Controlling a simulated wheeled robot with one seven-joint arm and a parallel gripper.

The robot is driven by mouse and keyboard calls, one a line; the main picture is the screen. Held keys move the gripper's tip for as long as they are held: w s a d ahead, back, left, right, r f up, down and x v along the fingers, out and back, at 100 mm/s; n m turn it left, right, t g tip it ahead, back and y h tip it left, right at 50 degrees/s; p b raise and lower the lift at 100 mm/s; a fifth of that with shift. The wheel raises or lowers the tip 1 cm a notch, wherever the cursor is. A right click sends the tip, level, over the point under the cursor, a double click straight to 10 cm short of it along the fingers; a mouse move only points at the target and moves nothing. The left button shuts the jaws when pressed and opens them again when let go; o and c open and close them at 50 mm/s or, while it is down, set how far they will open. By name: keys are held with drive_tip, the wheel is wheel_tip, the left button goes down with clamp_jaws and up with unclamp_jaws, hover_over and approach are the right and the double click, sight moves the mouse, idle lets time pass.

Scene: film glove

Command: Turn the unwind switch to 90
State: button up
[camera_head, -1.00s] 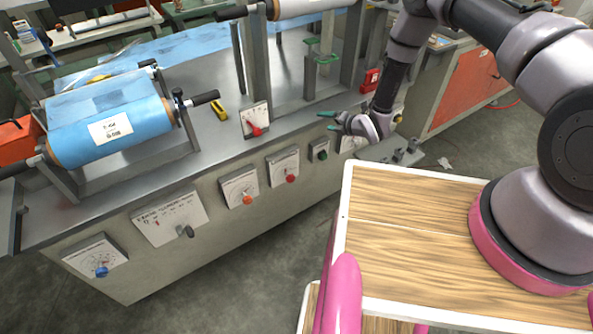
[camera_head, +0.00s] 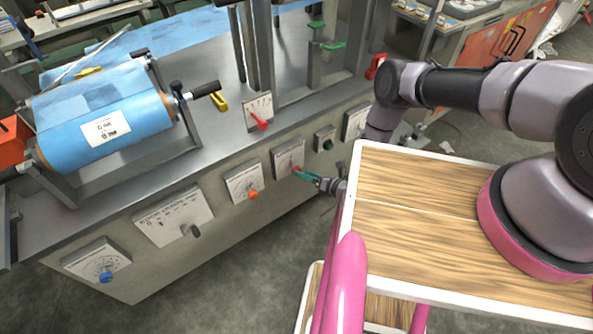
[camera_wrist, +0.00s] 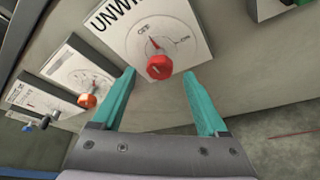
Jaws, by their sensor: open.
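The unwind switch is a red knob (camera_wrist: 160,66) on a white plate (camera_wrist: 150,28) whose partly cut-off label begins "UNWI" in the wrist view. A small red pointer mark shows above the knob. In the head view the plate (camera_head: 288,155) is on the front of the machine, with its knob largely covered by my fingers. My gripper (camera_wrist: 160,88) is open, its two teal fingers on either side of the red knob and just below it in the wrist view. I cannot tell whether they touch it. The gripper also shows in the head view (camera_head: 304,175).
An orange knob (camera_head: 253,195) sits to the left of the switch, and a green button (camera_head: 328,144) to the right. A dark lever (camera_head: 190,231) and a blue knob (camera_head: 106,277) are further left. My wooden-topped base stands close on the right.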

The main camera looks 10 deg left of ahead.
sight(294, 168)
drive_tip(key=shift+x, duration=2.4)
clamp_jaws()
drive_tip(key=shift+m+y, duration=0.3)
drive_tip(key=shift+m, duration=0.2)
drive_tip(key=shift+s+f+m+g+y, duration=0.1)
drive_tip(key=shift+m+g+y, duration=0.3)
drive_tip(key=shift+m, duration=0.8)
